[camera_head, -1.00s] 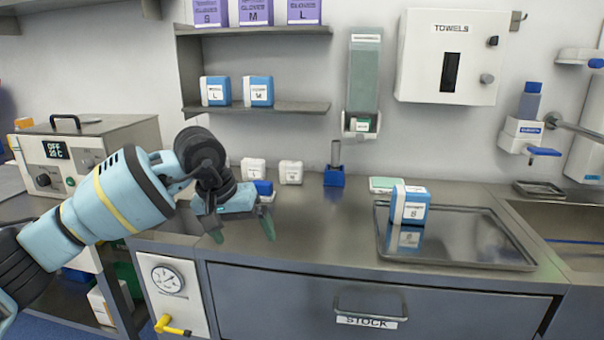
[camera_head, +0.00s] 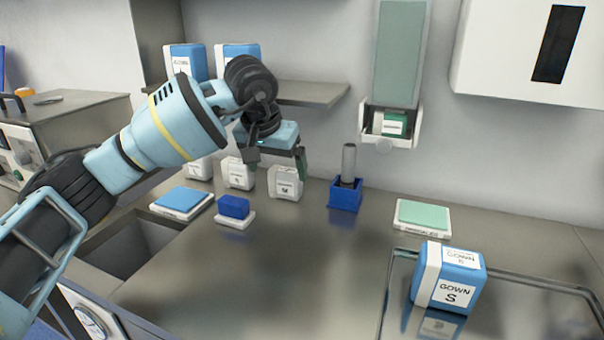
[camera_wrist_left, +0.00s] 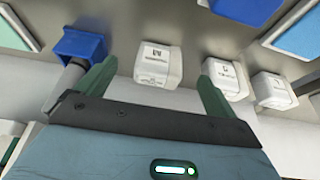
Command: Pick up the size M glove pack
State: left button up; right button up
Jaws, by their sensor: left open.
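Small white packs stand in a row at the back of the counter. The right one (camera_head: 285,182) carries a label that seems to read M; the letters on the middle pack (camera_head: 238,172) and left pack (camera_head: 200,168) are too small to read surely. My left gripper (camera_head: 278,161) is open and empty, in front of and slightly above the right pack. In the left wrist view, that pack (camera_wrist_left: 158,63) shows upside down between the spread fingers of the gripper (camera_wrist_left: 157,85), apart from them. My right gripper is not in view.
A blue holder (camera_head: 345,195) with a grey cylinder stands just right of the packs. A blue block (camera_head: 234,207) and a blue-topped pad (camera_head: 182,202) lie in front. A gown pack S (camera_head: 447,278) stands on the tray at right. The shelf (camera_head: 310,93) overhangs behind. The middle counter is clear.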

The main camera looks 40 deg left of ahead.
aim_at(282, 189)
pick_arm(q)
jog(key=shift+s+f, duration=0.15)
jog(key=shift+f, duration=0.15)
jog(key=shift+w+b+x, duration=0.2)
jog(key=shift+b+x, duration=0.15)
jog(key=shift+x, duration=3.15)
jog(key=shift+a+r, duration=0.1)
jog(key=c, duration=1.1)
jog(key=shift+o, duration=0.2)
jog(key=shift+r, duration=0.1)
